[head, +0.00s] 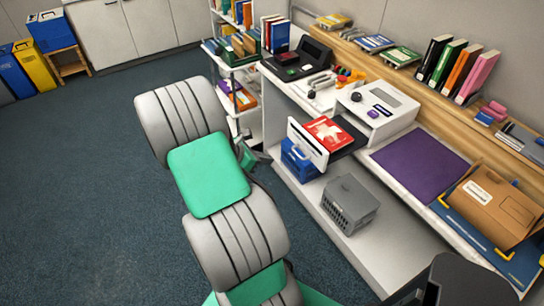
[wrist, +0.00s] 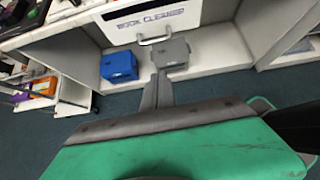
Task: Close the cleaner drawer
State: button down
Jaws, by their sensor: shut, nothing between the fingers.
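The cleaner drawer (head: 308,143) sticks out from the white book cleaner (head: 378,108) in the head view. A red book (head: 327,131) with a white mark lies in it. In the wrist view the drawer's white front (wrist: 125,33) carries the label "BOOK CLEANER" and has a handle (wrist: 155,40) near its lower edge. My gripper (wrist: 158,78) is shut and empty, pointing toward the drawer front below the handle in the picture. It looks apart from the drawer, though the exact gap is hard to tell. My arm hides most of the gripper in the head view.
A blue box (head: 299,160) and a grey basket (head: 350,204) stand on the low shelf under the drawer. A purple mat (head: 418,164) and a brown package (head: 496,205) lie on the counter to the right. A book cart (head: 240,98) stands left of the counter. Open carpet lies left.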

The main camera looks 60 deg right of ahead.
jog(key=s+d+f+p, duration=0.2)
jog(key=s+d+f, duration=0.2)
jog(key=d, duration=0.5)
jog(key=shift+s+f, duration=0.15)
jog(key=shift+f, duration=0.1)
